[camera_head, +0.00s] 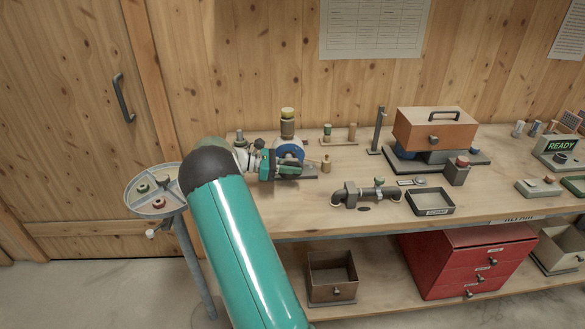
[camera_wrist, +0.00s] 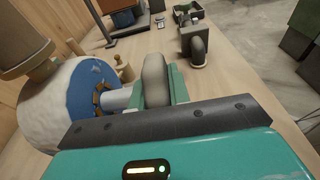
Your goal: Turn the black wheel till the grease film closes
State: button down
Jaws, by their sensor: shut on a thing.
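A mixer part with a white body and blue end face (camera_wrist: 88,85) fills the left of the wrist view. Its blue face (camera_head: 290,151) also shows in the head view, at the bench's left end. A pale shaft comes out of it to a rounded rim, the wheel (camera_wrist: 155,78), which looks grey here and is seen nearly edge-on. My gripper (camera_wrist: 160,95) is shut on this wheel, with green fingers around it. In the head view my gripper (camera_head: 283,168) is in front of the blue face. A brownish ring, perhaps grease, shows around the shaft; whether it is closed I cannot tell.
A round tray on a stand (camera_head: 154,208) is left of my arm. A pipe piece (camera_head: 365,194), a dark tray (camera_head: 430,201) and an orange-brown box (camera_head: 433,130) are to the right on the bench. Red drawers (camera_head: 467,262) stand on the lower shelf.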

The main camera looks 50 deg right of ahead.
jog(key=shift+r+g+h, duration=0.1)
jog(key=shift+g+h, duration=0.4)
jog(key=shift+g, duration=0.1)
jog(key=c, duration=1.3)
grip_release()
jog(key=v, duration=1.3)
jog(key=shift+w+a, duration=0.3)
